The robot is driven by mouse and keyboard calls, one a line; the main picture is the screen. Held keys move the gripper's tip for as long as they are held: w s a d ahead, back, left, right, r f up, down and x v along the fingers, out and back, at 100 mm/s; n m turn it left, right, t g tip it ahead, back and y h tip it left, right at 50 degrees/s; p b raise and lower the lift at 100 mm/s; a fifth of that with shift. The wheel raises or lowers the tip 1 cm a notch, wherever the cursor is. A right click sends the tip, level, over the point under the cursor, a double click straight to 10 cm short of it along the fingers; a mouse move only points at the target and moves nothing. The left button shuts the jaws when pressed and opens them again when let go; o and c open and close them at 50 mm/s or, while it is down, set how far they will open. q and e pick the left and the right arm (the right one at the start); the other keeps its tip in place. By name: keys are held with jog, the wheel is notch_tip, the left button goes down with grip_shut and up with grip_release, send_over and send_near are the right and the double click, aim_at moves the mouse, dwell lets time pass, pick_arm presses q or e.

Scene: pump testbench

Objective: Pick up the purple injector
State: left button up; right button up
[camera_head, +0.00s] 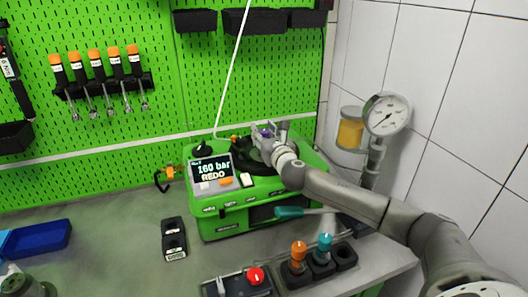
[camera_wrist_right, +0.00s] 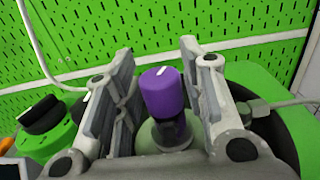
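The purple injector (camera_wrist_right: 163,92) stands upright in the green test machine (camera_head: 238,218), with its purple cap on a grey lower part. In the head view only a small bit of the purple injector (camera_head: 265,132) shows between the gripper parts. My right gripper (camera_head: 269,130) is over the top of the machine. In the right wrist view my right gripper (camera_wrist_right: 160,85) is open, with one finger on each side of the purple cap. A gap shows at the left finger; the right finger is very close, and I cannot tell if it touches.
The machine's screen (camera_head: 211,169) reads "160 bar REDO". A black holder (camera_head: 297,277) at the front has an orange injector (camera_head: 299,252) and a teal injector (camera_head: 325,243). A pressure gauge (camera_head: 387,114) stands at the right. A black block (camera_head: 174,238) lies left of the machine.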

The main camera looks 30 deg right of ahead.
grip_shut()
jog(key=shift+r, duration=0.1)
